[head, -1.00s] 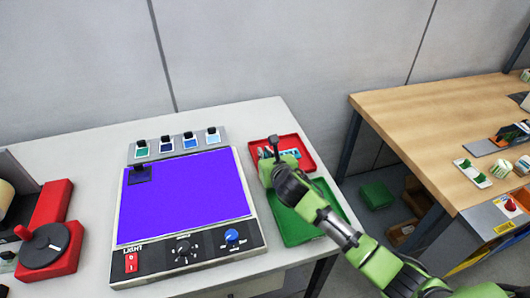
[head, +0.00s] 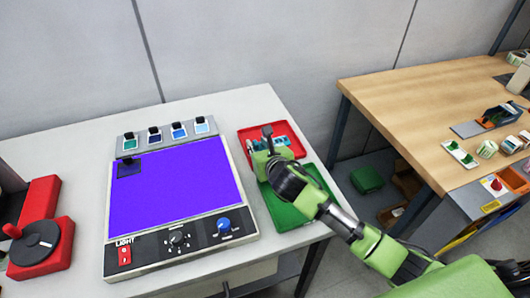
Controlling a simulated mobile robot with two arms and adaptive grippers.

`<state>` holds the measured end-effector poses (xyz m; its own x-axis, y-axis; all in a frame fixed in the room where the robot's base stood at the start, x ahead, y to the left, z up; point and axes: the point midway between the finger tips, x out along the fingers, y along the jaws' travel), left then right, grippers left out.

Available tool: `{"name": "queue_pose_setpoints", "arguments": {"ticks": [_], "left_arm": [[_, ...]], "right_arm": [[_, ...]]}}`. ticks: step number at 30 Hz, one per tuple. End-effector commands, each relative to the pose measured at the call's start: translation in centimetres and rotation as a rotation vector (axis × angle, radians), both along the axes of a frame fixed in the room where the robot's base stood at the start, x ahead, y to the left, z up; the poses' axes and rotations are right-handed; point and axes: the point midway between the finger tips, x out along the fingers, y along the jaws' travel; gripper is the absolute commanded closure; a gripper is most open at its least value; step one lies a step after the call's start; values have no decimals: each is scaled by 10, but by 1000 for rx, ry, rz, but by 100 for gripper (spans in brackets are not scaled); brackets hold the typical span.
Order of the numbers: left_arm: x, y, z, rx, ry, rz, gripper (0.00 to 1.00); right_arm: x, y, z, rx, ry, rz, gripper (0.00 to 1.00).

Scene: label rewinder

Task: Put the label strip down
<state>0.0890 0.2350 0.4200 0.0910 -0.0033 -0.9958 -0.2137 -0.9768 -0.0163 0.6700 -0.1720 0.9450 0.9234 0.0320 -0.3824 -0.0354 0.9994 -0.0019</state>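My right gripper (head: 259,152) is over the left side of the red tray (head: 243,133), by its border with the green tray (head: 316,179). Small blue-white label pieces (head: 281,142) show in the red tray just right of the gripper. I cannot tell whether a label strip is among them or in my fingers. My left gripper is not in view.
A light panel with a lit violet screen (head: 178,187) fills the middle of the white table (head: 238,103). A red rewinder with a black disc (head: 36,245) stands at the left. A wooden bench (head: 410,98) with several items is at the right, across a gap.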

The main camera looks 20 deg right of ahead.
Motion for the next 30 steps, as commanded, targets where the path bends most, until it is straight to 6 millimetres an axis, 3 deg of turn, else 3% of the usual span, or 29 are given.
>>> {"name": "queue_pose_setpoints", "arguments": {"ticks": [9, 15, 30], "left_arm": [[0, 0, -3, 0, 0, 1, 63], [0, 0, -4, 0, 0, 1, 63], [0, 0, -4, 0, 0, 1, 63]], "right_arm": [[-51, -1, 20, 0, 0, 2, 76], [-70, -3, 29, 0, -1, 0, 76], [-77, -3, 32, 1, 0, 0, 76]]}}
